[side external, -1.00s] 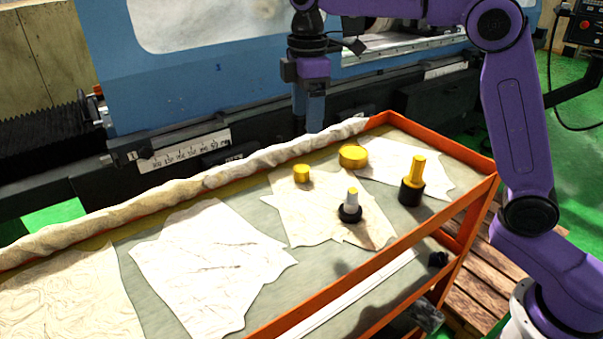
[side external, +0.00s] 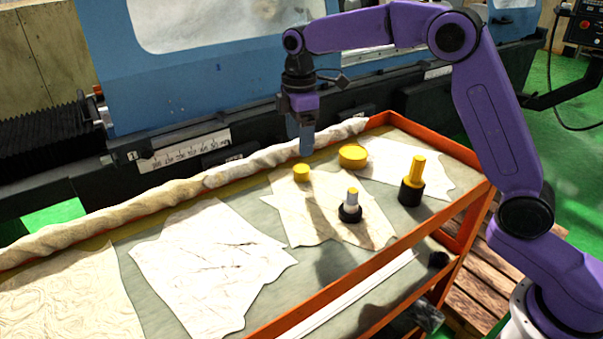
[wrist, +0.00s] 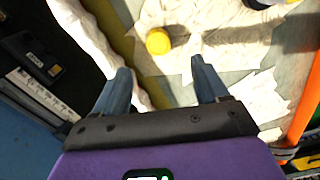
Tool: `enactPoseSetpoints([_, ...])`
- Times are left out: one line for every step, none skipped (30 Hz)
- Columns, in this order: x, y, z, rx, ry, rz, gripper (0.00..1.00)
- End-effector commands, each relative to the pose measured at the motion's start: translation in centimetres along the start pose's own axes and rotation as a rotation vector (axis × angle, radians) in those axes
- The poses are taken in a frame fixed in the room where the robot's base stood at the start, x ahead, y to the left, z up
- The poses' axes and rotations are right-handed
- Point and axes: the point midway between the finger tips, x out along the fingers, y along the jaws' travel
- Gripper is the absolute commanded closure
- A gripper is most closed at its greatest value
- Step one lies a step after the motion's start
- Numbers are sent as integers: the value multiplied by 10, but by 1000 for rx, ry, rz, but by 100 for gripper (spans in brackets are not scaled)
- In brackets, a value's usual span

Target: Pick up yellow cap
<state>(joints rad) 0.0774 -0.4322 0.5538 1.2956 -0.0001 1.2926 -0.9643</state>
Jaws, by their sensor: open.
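A small yellow cap (side external: 301,173) stands on a pale sheet on the cart top, towards its back edge. A wider, flat yellow cap (side external: 353,156) sits just behind it to the right. My gripper (side external: 306,153) points down above and slightly behind the small cap, apart from it. In the wrist view my gripper (wrist: 160,70) is open with nothing between its fingers. A round yellow cap (wrist: 158,41), which looks like the small one, shows just beyond the fingertips.
A rolled cloth (side external: 250,163) lines the back edge. Orange rails (side external: 440,225) border the cart (side external: 325,265). The blue machine (side external: 200,75) stands behind.

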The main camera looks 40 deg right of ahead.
Motion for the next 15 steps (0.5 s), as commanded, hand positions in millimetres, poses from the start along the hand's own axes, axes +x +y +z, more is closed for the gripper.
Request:
enactPoseSetpoints([9, -1, 0, 0, -2, -3, 26])
enactPoseSetpoints([13, 0, 0, 0, -2, -3, 26])
enactPoseSetpoints([18, 0, 0, 0, -1, -2, 26])
enactPoseSetpoints([20, 0, 0, 0, -1, -2, 26])
enactPoseSetpoints([23, 0, 0, 0, -1, -1, 26])
enactPoseSetpoints([25, 0, 0, 0, 0, 0, 26])
enactPoseSetpoints([27, 0, 0, 0, 0, 0, 26])
enactPoseSetpoints([28, 0, 0, 0, 0, 0, 26])
enactPoseSetpoints([30, 0, 0, 0, 0, -1, 26])
enactPoseSetpoints([31, 0, 0, 0, -1, -1, 26])
enactPoseSetpoints([34, 0, 1, 0, -1, -1, 26])
enactPoseSetpoints([39, 0, 1, 0, -2, -2, 26])
enactPoseSetpoints([43, 0, 1, 0, -2, -3, 26])
enactPoseSetpoints([47, 0, 2, 0, -2, -3, 26])
enactPoseSetpoints([53, 1, 2, 0, -2, -3, 26])
